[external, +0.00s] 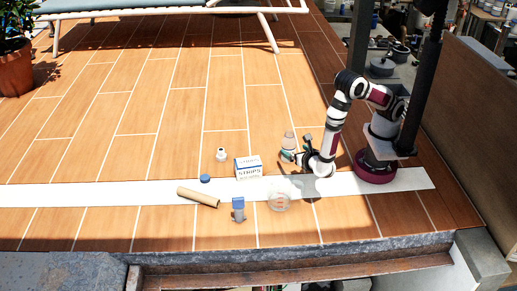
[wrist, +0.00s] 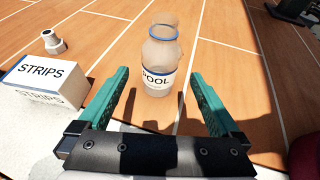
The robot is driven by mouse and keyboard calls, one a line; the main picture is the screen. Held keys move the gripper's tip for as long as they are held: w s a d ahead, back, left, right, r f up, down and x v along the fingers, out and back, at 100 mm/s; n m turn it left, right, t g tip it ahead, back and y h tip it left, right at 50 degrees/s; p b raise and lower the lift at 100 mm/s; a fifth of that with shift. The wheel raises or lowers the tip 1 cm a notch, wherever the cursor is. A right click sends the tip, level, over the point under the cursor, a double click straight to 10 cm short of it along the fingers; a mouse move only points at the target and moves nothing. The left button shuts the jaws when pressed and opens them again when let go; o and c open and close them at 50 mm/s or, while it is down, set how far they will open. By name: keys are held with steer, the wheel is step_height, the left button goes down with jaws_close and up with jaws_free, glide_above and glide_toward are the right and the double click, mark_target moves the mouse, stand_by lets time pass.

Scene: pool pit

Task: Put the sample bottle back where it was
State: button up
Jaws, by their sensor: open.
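The sample bottle (wrist: 160,52) is clear, with a white label reading POOL and a blue line. It stands upright on the brown tiles, with no cap visible on it. It also shows in the external view (external: 288,142), just behind the white strip. My gripper (wrist: 160,75) is open, its green fingers spread to either side of the bottle in the wrist view. No finger visibly touches the bottle; how far it reaches between them I cannot tell. In the external view my gripper (external: 295,150) is low beside the bottle.
A STRIPS box (external: 248,169) stands left of my gripper; a white fitting (external: 221,155) is behind it. A blue cap (external: 205,178), cardboard tube (external: 198,197), blue-topped item (external: 238,209) and clear round dish (external: 279,202) lie around the white strip (external: 90,194).

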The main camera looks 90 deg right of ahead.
steer(key=shift+v, duration=0.8)
steer(key=shift+s+a+r, duration=0.1)
steer(key=shift+a+r, duration=0.05)
steer(key=shift+r, duration=0.15)
steer(key=s+d+r+m+g+y, duration=0.1)
steer(key=s+r+m+g+y, duration=0.25)
steer(key=s+r+m, duration=0.45)
steer(key=s+d+r+m+g+y, duration=0.1)
steer(key=s+r+m+g+y, duration=0.35)
steer(key=m, duration=0.65)
steer(key=s+a+r+m+t+y, duration=0.2)
steer(key=s+a+m+t+y, duration=0.2)
steer(key=s+a+m+y, duration=0.1)
steer(key=a+m+y, duration=0.1)
steer(key=m, duration=0.1)
steer(key=shift+s+a+m+y, duration=0.2)
steer(key=shift+a+m+y, duration=0.1)
steer(key=shift+y, duration=0.1)
